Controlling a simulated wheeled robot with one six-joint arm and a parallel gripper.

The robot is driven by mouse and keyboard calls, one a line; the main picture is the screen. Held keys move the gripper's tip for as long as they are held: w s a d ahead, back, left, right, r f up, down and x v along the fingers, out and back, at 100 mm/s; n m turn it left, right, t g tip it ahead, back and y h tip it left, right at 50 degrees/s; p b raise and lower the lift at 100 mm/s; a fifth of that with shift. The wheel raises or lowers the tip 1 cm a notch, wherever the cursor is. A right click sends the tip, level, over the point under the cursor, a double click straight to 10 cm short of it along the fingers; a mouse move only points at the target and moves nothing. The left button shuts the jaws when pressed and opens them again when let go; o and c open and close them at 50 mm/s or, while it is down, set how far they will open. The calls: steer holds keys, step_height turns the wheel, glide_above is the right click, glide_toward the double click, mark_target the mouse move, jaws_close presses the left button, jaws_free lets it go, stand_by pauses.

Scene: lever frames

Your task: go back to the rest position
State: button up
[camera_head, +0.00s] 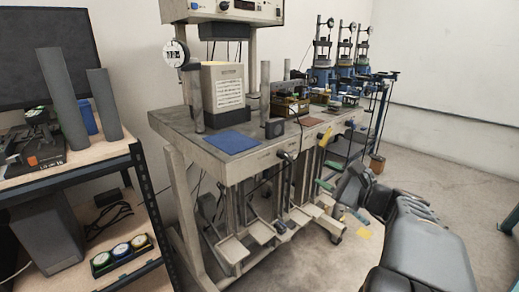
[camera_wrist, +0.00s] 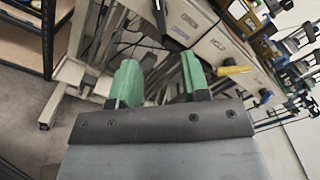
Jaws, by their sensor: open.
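My gripper (camera_head: 329,175) is open in the head view, with its green fingertips in front of the grey bench's front side. In the wrist view my gripper (camera_wrist: 158,62) shows two green fingers spread apart with nothing held between them. A yellow lever handle (camera_head: 326,137) sticks out of the bench front, above the fingers in the head view. It also shows in the wrist view (camera_wrist: 234,70), to the right of the fingers and apart from them. A black lever handle (camera_head: 285,156) is further left on the bench front.
The grey bench (camera_head: 185,125) carries a blue mat (camera_head: 232,142) and several instruments. Pedals (camera_head: 232,249) and legs stand below it. A shelf (camera_head: 75,172) with a monitor (camera_head: 45,55) is at the left. Open floor (camera_head: 480,205) lies to the right.

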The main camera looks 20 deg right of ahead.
steer(key=s+a+r+n+g+p, duration=0.1)
steer(key=a+r+n+g+p, duration=0.1)
steer(key=a+n+g+p, duration=0.4)
steer(key=s+a+r+n+g+p, duration=0.2)
steer(key=a+n+g+p, duration=0.1)
steer(key=a+p, duration=0.5)
steer(key=s+a+r+n+g+h+p, duration=0.2)
steer(key=s+r+n+h+p, duration=0.4)
steer(key=n+p, duration=0.7)
step_height(320, 180, up, 2)
steer(key=g+h+p, duration=0.1)
steer(key=p, duration=0.2)
steer(key=shift+s+a+r+g+h, duration=0.2)
steer(key=shift+s+a+g+h, duration=0.1)
steer(key=shift+g, duration=0.1)
